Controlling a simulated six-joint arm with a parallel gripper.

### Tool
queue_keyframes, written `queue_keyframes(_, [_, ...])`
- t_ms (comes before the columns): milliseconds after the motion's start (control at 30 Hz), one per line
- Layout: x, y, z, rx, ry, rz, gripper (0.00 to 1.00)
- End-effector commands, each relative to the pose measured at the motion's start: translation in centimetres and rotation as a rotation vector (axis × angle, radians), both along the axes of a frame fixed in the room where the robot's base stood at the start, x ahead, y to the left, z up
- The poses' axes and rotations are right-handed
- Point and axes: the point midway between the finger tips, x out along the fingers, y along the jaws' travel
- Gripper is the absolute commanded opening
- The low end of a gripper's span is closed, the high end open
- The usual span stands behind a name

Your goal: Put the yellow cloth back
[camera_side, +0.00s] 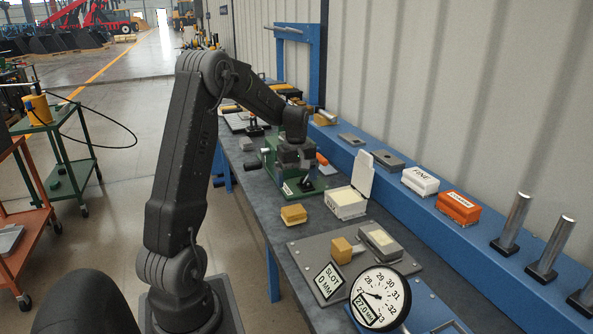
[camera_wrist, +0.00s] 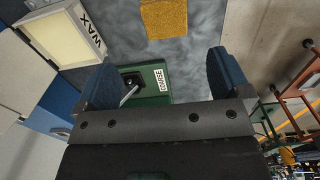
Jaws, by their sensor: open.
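The yellow cloth (camera_side: 293,214) lies as a small folded pad on the dark bench top, left of the white open box. In the wrist view the cloth (camera_wrist: 164,18) shows at the top edge, partly cut off by the frame. My gripper (camera_side: 302,178) is above the green fixture (camera_side: 275,153), farther along the bench than the cloth. In the wrist view my gripper (camera_wrist: 165,78) has its two blue fingers wide apart with nothing held between them. Part of the green fixture (camera_wrist: 152,88), with a label reading COARSE, shows beyond the fingers.
The white box (camera_side: 346,203) has its lid raised; the wrist view shows WAX on it. A grey plate (camera_side: 300,252) carries another yellow block (camera_side: 341,250). A dial gauge (camera_side: 381,296), FINE box (camera_side: 420,181) and orange box (camera_side: 458,207) stand nearby.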

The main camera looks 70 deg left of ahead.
Motion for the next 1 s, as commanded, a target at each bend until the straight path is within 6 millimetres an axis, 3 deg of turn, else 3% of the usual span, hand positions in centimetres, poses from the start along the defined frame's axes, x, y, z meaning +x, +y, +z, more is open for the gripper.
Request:
queue_keyframes(200, [0.1, -0.1, 2.2, 0.001, -0.001, -0.005, 0.95])
queue_keyframes(333, [0.5, -2.6, 4.0, 0.023, -0.022, -0.093, 0.95])
queue_keyframes(467, [0.7, -8.7, 7.2, 0.075, -0.074, -0.317, 0.95])
queue_keyframes(567, [-0.3, -14.5, 9.6, 0.126, -0.125, -0.543, 0.95])
queue_keyframes(700, [-3.3, -21.8, 11.7, 0.2, -0.2, -0.856, 0.95])
queue_keyframes(800, [-6.2, -26.1, 12.4, 0.254, -0.255, -1.072, 0.95])
queue_keyframes(1000, [-11.3, -31.3, 12.0, 0.344, -0.346, -1.403, 0.95])
